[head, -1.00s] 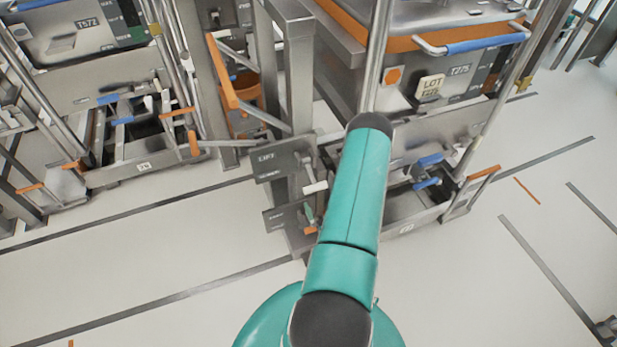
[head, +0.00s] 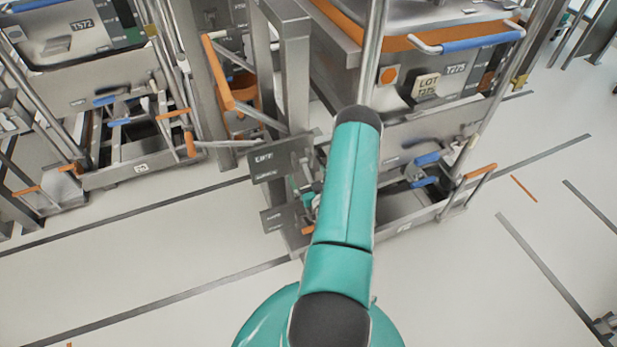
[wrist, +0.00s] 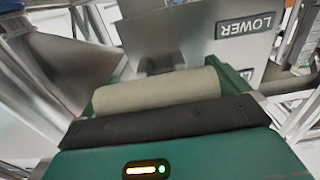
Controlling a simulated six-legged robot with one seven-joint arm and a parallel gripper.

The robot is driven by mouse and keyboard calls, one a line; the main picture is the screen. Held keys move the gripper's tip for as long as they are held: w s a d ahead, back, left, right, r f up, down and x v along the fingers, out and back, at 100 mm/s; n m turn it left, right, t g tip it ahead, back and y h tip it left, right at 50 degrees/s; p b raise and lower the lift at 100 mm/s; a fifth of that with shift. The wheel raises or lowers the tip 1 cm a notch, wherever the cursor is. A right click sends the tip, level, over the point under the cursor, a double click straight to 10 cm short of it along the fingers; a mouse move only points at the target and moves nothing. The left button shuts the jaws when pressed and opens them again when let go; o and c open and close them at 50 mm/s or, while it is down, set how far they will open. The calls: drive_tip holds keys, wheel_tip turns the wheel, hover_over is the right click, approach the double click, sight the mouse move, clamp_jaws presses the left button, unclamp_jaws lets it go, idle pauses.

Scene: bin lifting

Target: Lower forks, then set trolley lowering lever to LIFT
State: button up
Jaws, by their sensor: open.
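A grey plate marked LIFT (head: 268,159) stands on the trolley post in the head view, with a second grey plate (head: 280,217) below it. The wrist view shows a plate reading LOWER (wrist: 238,24). A beige cylindrical lever grip (wrist: 157,92) lies across the wrist view, close in front of my palm. My gripper (wrist: 176,76) is open, with green finger parts at both ends of the grip. In the head view my gripper (head: 311,194) is small beside the plates and partly hidden by my arm. Whether it touches the grip is unclear. The forks are not clearly seen.
An orange handle (head: 219,72) and a steel post (head: 297,75) stand left of my arm. Another trolley (head: 140,165) is at the left.

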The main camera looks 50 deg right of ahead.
sight(306, 169)
drive_tip(key=shift+s, duration=0.1)
drive_tip(key=c, duration=1.3)
drive_tip(key=shift+s+a+f, duration=0.1)
drive_tip(key=shift+f, duration=0.15)
clamp_jaws()
drive_tip(key=shift+s+a+r+g+y, duration=0.15)
drive_tip(key=shift+r+g+y, duration=0.15)
drive_tip(key=shift+g, duration=0.3)
drive_tip(key=shift+y, duration=0.3)
drive_tip(key=shift+s+a+r+g+y, duration=0.1)
drive_tip(key=shift+r+g+y, duration=0.9)
drive_tip(key=shift+g, duration=0.7)
drive_tip(key=shift+r+g+y, duration=0.6)
drive_tip(key=shift+r+g, duration=0.45)
drive_tip(key=shift+g, duration=0.45)
drive_tip(key=shift+r+g, duration=0.2)
drive_tip(key=shift+g, duration=0.1)
drive_tip(key=shift+w+d+r+g+y, duration=0.25)
drive_tip(key=shift+r+g+y, duration=0.1)
drive_tip(key=shift+g+y, duration=0.25)
